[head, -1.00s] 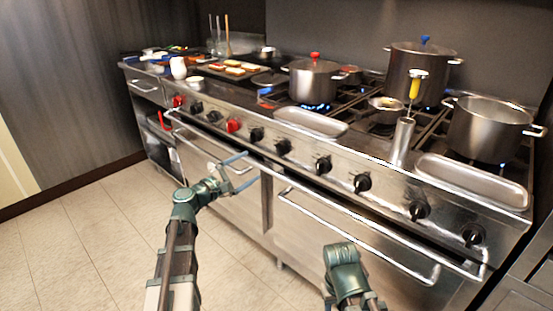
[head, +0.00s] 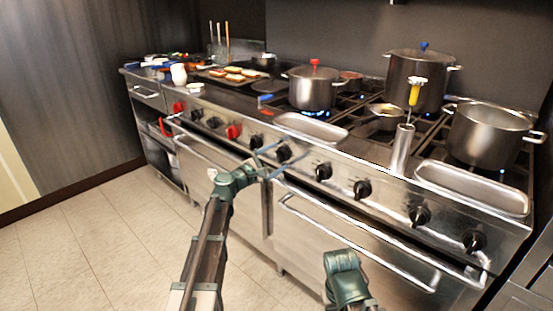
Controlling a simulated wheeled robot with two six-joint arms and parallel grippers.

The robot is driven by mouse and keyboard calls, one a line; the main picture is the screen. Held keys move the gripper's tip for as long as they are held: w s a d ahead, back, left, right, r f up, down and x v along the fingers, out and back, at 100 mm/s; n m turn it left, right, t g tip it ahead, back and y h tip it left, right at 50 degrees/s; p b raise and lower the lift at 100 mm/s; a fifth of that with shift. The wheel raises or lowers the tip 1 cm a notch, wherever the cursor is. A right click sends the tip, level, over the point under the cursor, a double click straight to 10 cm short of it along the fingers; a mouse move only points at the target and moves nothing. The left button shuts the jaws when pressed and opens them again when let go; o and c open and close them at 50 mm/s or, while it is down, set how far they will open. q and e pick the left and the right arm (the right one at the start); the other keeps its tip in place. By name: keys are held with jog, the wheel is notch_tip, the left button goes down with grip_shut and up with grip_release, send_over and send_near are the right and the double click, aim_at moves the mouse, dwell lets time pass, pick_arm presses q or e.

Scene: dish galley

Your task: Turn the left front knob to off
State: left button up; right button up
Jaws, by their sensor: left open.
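A row of knobs runs along the stove's front panel, mostly black with a few red ones. My left gripper (head: 282,156) is open and empty, its two blue fingers pointing toward the panel. In the picture its fingertips lie on either side of a black knob (head: 284,152), which is partly covered; I cannot tell whether they touch it. Other black knobs are to its left (head: 256,141) and right (head: 323,171). The knobs' marks are too small to read. Only a green part of my right arm shows at the bottom; its fingers are not visible.
A red-lidded pot (head: 312,87) stands over a blue flame. A blue-lidded pot (head: 416,80) and an open pot (head: 489,132) stand on other burners. Metal trays (head: 472,187) lie along the stove's front edge. Oven handles (head: 355,240) stick out below the knobs. The floor at left is clear.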

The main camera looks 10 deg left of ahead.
pick_arm(q)
jog(key=shift+w+d, duration=0.1)
jog(key=shift+w, duration=0.05)
jog(key=c, duration=1.3)
jog(key=shift+c, duration=0.2)
jog(key=shift+m, duration=3.4)
jog(key=o, duration=1.3)
jog(key=shift+o, duration=0.2)
jog(key=v, duration=1.4)
